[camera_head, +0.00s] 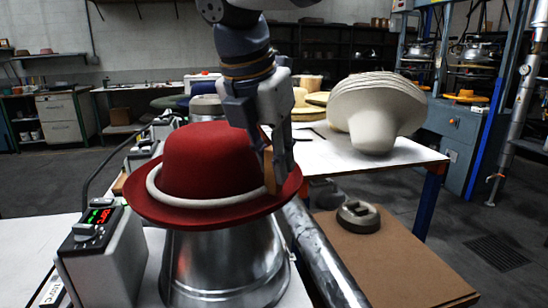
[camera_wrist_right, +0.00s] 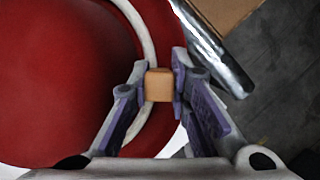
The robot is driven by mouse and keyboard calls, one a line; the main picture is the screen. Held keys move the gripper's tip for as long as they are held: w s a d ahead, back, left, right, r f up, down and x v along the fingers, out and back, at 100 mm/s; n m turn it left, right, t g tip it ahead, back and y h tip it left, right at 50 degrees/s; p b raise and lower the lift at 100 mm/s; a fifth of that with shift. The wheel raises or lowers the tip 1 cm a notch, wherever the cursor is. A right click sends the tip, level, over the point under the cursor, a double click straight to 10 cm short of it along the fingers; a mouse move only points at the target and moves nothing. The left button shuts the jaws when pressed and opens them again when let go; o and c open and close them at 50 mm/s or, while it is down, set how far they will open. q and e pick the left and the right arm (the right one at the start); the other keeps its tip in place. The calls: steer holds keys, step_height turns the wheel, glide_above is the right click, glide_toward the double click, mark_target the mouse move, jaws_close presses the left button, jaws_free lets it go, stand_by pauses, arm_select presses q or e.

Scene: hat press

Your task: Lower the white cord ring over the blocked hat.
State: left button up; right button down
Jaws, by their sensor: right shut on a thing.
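The red hat (camera_head: 208,150) sits on a metal block stand (camera_head: 225,260), its crown up and its brim spread out. The white cord ring (camera_head: 205,201) is around the lower crown, close to the brim; its far side is hidden by the crown. I cannot tell whether it touches the brim all round. My right gripper (camera_head: 272,178) is above the right side of the brim, shut on the ring's tan grip block (camera_wrist_right: 158,85). In the wrist view the cord (camera_wrist_right: 142,32) runs past this block, with red felt (camera_wrist_right: 60,80) to the left. My left gripper is not in view.
A control box (camera_head: 102,255) with a lit display stands left of the hat. A metal tube (camera_head: 325,260) slants past on the right, beside a brown board (camera_head: 415,270) bearing a dark round part (camera_head: 358,217). Stacked pale hat bodies (camera_head: 375,110) sit on a table behind.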

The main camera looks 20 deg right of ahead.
steer(key=shift+f, duration=0.3)
stand_by(0.5)
steer(key=c, duration=1.4)
jaws_free()
steer(key=shift+w+d+v, duration=0.15)
steer(key=shift+v, duration=1.7)
steer(key=shift+w+d+v, duration=0.1)
steer(key=shift+d+v, duration=0.1)
steer(key=shift+v, duration=1.65)
steer(key=shift+r, duration=0.1)
